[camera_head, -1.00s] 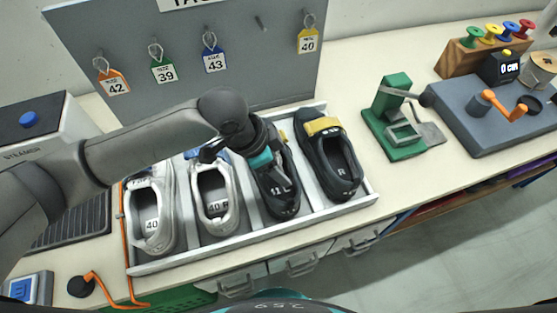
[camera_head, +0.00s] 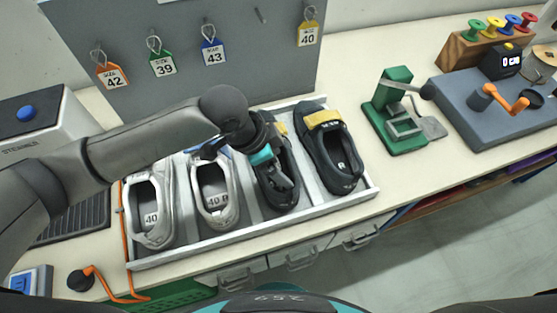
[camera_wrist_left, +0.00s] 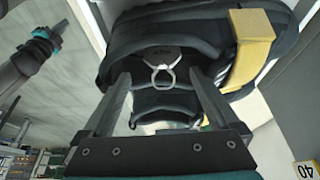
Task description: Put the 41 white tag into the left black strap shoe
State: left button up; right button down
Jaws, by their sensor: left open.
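The left black strap shoe (camera_head: 290,202) sits in the third slot of the rack, its yellow strap mostly covered by my arm in the head view. My left gripper (camera_head: 283,178) is over its opening, pointing down. In the left wrist view my left gripper (camera_wrist_left: 160,80) is open, with its fingers apart at the opening of the black shoe (camera_wrist_left: 215,38). The white tag (camera_wrist_left: 165,52) lies inside the shoe between the fingertips, with its pale string loop towards the gripper; its number is not readable.
The right black shoe (camera_head: 331,155) stands close on the right; two white shoes (camera_head: 150,205) (camera_head: 214,195) stand on the left. The white rack (camera_head: 250,236) has low dividers. Tags hang on the grey board (camera_head: 180,95) behind. Part of another arm, apparently mine, shows in the left wrist view.

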pick_arm(q)
jog(key=p+v, duration=0.2)
jog(key=v, duration=1.3)
jog(key=shift+r, duration=0.15)
